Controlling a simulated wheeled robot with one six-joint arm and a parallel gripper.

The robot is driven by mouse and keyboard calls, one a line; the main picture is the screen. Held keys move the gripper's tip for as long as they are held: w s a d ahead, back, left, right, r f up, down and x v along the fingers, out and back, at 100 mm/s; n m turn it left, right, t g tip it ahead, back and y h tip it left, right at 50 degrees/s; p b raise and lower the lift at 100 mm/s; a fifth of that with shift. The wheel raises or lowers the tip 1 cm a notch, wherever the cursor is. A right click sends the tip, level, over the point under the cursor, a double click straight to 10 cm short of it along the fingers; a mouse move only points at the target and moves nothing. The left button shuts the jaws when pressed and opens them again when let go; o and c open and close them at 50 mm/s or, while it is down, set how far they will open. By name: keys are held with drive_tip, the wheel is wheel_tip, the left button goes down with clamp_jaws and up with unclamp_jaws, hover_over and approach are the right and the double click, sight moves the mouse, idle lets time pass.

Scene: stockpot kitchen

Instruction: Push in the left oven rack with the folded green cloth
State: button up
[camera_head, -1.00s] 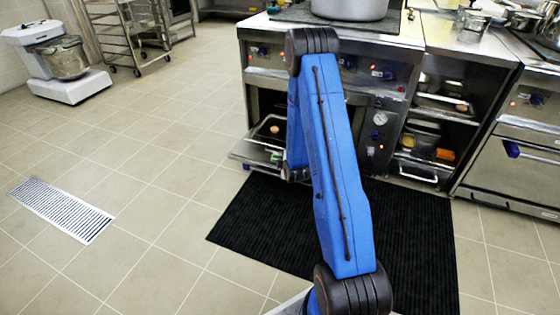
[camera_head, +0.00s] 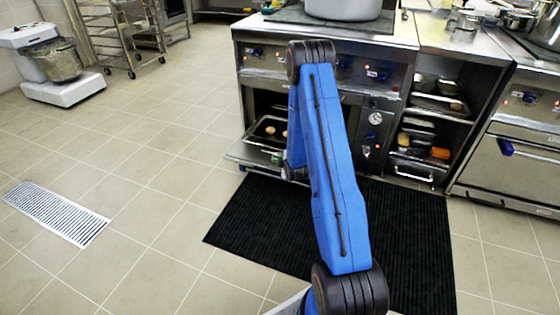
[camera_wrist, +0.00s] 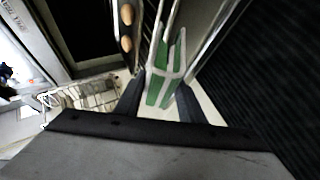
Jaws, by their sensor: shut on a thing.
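My gripper (camera_wrist: 158,92) is shut on the folded green cloth (camera_wrist: 155,86), which has white bands and stands up between the fingers in the wrist view. In the head view my arm hides the gripper and cloth. The left oven (camera_head: 262,100) is open, its door (camera_head: 252,155) folded down. A dark rack or tray (camera_head: 262,140) with round brown pieces (camera_head: 270,130) shows in the opening, partly behind my arm. The brown pieces also show at the top of the wrist view (camera_wrist: 126,43), just beyond and left of the cloth. I cannot tell whether the cloth touches the rack.
A black ribbed mat (camera_head: 250,225) lies before the oven. A stockpot (camera_head: 343,8) stands on the stove above. Open shelves with trays and containers (camera_head: 425,150) are to the right. A mixer (camera_head: 55,65) and a wheeled rack (camera_head: 125,35) stand at the left. The tiled floor at left is open.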

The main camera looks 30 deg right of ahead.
drive_tip(key=shift+w+d+f, duration=1)
drive_tip(key=shift+d+f, duration=0.15)
drive_tip(key=shift+d, duration=0.1)
drive_tip(key=shift+w+d+f, duration=0.2)
drive_tip(key=shift+d+f, duration=0.05)
idle(0.7)
drive_tip(key=shift+w+d+f, duration=0.35)
drive_tip(key=shift+d+f, duration=0.05)
drive_tip(key=shift+d, duration=0.05)
drive_tip(key=shift+w+d+f, duration=0.15)
drive_tip(key=shift+d, duration=0.05)
idle(0.6)
drive_tip(key=shift+w+d+f, duration=0.55)
drive_tip(key=shift+d, duration=0.15)
idle(0.3)
drive_tip(key=shift+w+d, duration=0.1)
drive_tip(key=shift+d, duration=0.05)
drive_tip(key=shift+w+d+f, duration=0.1)
drive_tip(key=shift+w+d, duration=0.8)
drive_tip(key=shift+d, duration=0.2)
